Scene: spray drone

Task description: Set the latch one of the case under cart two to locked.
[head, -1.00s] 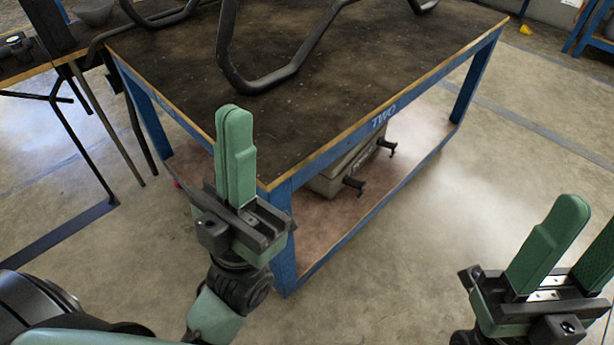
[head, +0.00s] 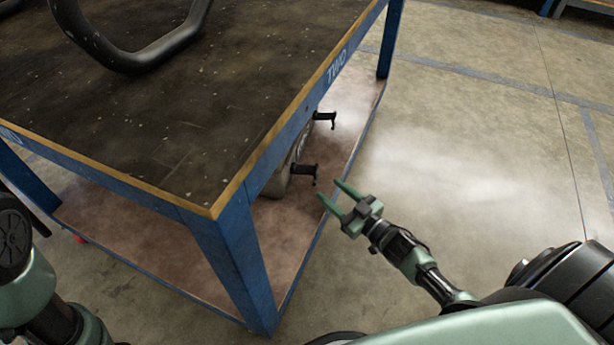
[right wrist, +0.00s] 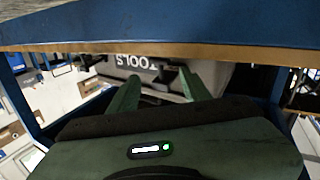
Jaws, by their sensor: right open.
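The grey case (head: 277,184) lies on the lower shelf of cart two, mostly hidden under the top. Two black latches stick out of its front, a nearer one (head: 305,170) and a farther one (head: 325,118); I cannot tell which is latch one. My right gripper (head: 330,189) is open and empty, just outside the shelf edge, close to the nearer latch but apart from it. In the right wrist view the case (right wrist: 216,77), lettered TOOLS upside down, lies ahead of the open fingers (right wrist: 160,82). My left gripper is out of view; only part of that arm shows.
Cart two has a dark top (head: 150,130) with a wooden edge and a blue frame. Its corner leg (head: 240,265) stands left of my right gripper. A black tube frame (head: 140,55) rests on the top. The floor at right (head: 480,150) is clear.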

